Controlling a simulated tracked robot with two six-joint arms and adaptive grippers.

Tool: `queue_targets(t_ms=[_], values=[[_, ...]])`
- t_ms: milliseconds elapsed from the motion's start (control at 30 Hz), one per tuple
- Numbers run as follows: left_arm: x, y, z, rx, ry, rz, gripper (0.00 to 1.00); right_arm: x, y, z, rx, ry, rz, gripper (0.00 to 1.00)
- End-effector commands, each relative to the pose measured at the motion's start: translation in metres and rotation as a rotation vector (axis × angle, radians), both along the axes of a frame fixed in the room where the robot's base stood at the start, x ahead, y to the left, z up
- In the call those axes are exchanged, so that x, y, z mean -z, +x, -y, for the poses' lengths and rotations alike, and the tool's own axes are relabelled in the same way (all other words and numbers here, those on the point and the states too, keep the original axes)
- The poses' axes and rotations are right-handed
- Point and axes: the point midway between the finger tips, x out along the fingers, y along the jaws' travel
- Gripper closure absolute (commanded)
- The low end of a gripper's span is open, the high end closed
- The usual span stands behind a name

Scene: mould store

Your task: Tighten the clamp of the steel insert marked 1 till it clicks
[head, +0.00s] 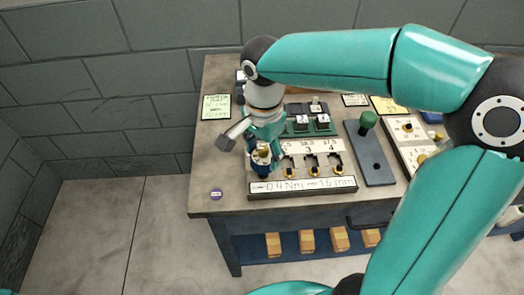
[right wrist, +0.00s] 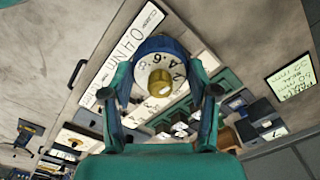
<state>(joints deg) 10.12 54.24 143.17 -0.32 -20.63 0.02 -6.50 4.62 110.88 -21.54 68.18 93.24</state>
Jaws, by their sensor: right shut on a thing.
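My right gripper (head: 262,152) is shut on a blue driver (head: 262,168) with a brass top at the left end of the tool rack (head: 300,182). In the right wrist view the fingers (right wrist: 163,92) stand on both sides of the driver's white numbered dial (right wrist: 147,72). Whether the driver sits in its slot or is lifted I cannot tell. Behind the rack, dark steel inserts (head: 322,122) sit on a green block (head: 286,133), partly hidden by my gripper. I cannot read which is marked 1. My left gripper is not in view.
The rack has several brass-tipped slots and a front label reading 0.4 Nm and 1.6 mm. A grey plate with a green knob (head: 368,119) lies to its right. A small purple disc (head: 216,194) lies at the bench's front left. The left bench top (head: 215,155) is mostly clear.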

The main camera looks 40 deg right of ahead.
Motion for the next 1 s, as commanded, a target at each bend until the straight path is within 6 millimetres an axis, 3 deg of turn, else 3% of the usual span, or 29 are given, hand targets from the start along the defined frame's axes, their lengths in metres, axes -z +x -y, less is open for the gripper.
queue_targets(t_ms=[200,467,1000], values=[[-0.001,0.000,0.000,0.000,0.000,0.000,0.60,0.004,-0.003,-0.001,-0.103,0.002,-0.014,0.82],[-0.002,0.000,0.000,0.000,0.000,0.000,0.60,0.003,-0.003,-0.001,-0.107,0.001,-0.014,0.82],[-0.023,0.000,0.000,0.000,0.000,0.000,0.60,-0.025,-0.001,0.000,-0.105,0.001,-0.005,0.82]])
